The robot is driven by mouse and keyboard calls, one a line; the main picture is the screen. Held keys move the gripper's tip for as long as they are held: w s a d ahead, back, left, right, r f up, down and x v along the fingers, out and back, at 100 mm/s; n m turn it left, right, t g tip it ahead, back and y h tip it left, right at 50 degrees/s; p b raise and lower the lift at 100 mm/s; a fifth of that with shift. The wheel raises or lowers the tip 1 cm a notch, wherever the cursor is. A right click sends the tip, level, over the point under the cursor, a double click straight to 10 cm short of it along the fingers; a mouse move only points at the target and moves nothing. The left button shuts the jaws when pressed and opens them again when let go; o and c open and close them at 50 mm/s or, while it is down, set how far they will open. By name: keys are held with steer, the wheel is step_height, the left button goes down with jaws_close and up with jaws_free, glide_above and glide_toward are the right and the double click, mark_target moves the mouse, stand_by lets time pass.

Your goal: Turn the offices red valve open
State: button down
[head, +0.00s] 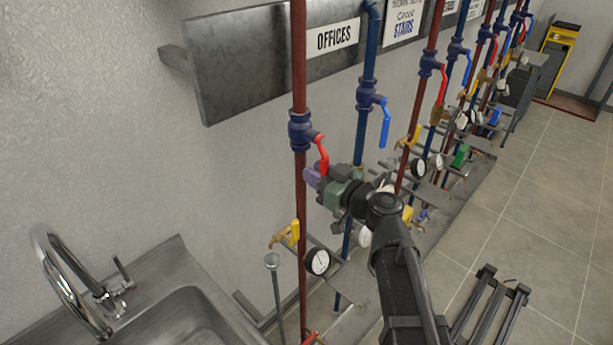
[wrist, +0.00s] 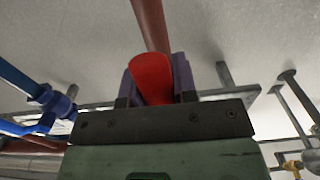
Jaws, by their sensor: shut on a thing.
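The offices red valve has a blue body (head: 300,131) on the red pipe below the "OFFICES" label (head: 334,38). Its red lever (head: 321,152) hangs down and slightly right from the body, near the pipe. My gripper (head: 316,176) is at the lever's lower end and shut on it. In the wrist view the red lever (wrist: 151,78) sits between the two purple fingers of my gripper (wrist: 158,82). The red pipe (wrist: 152,25) shows behind the lever. The valve body is hidden in the wrist view.
A blue pipe with a blue-lever valve (head: 372,97) stands just right of the red pipe. A yellow-handled valve (head: 294,232) and a gauge (head: 317,261) are below. A sink (head: 180,306) is at lower left. Several more valved pipes continue to the right.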

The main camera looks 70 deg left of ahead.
steer(key=shift+w+a+n, duration=0.15)
steer(key=shift+w+n, duration=0.05)
steer(key=shift+n, duration=0.1)
steer(key=c, duration=0.9)
jaws_free()
steer(key=v, duration=1.1)
steer(key=shift+s, duration=0.1)
